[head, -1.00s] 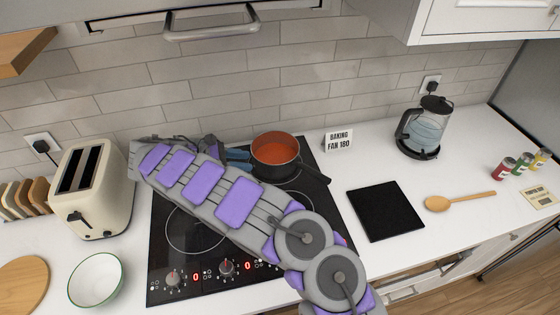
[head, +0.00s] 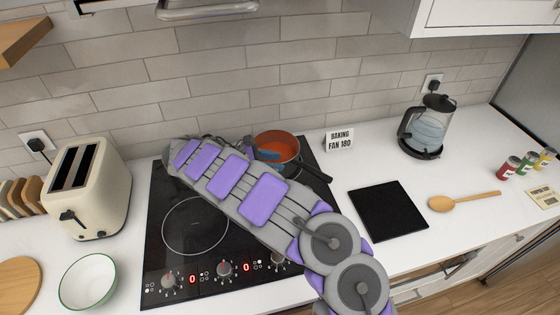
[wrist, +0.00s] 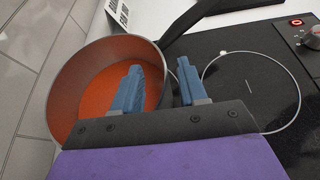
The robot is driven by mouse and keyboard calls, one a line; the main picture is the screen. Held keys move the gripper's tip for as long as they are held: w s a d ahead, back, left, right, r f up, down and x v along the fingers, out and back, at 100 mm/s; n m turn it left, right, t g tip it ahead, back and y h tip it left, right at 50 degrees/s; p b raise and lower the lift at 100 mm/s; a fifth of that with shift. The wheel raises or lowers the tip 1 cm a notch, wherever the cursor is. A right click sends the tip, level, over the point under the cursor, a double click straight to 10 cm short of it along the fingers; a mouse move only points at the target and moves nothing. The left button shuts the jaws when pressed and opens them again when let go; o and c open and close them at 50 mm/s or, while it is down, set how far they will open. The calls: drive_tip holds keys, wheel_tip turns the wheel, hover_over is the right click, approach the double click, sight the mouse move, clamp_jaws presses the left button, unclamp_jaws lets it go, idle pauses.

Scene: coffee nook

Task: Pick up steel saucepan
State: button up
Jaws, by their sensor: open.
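The steel saucepan (head: 291,165) stands on the black cooktop at the back right, with orange-red contents and a dark handle pointing right and forward. Part of it is hidden behind my arm. In the wrist view the saucepan (wrist: 60,95) fills the left side, and its handle runs to the upper right. My gripper (head: 266,155) is open at the saucepan, with blue fingers. In the wrist view my gripper (wrist: 160,82) has its left finger over the pan's inside and its right finger outside the rim. I cannot tell whether the fingers touch the pan.
The cooktop (head: 165,205) is otherwise clear. A sign (head: 339,140) stands behind, near the wall. A black mat (head: 388,213), a wooden spoon (head: 445,203) and a glass kettle (head: 427,130) are to the right. A toaster (head: 92,190) and a bowl (head: 88,281) are to the left.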

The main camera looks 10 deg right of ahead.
drive_tip(key=shift+x, duration=1)
drive_tip(key=shift+c, duration=0.4)
drive_tip(key=shift+a, duration=0.1)
clamp_jaws()
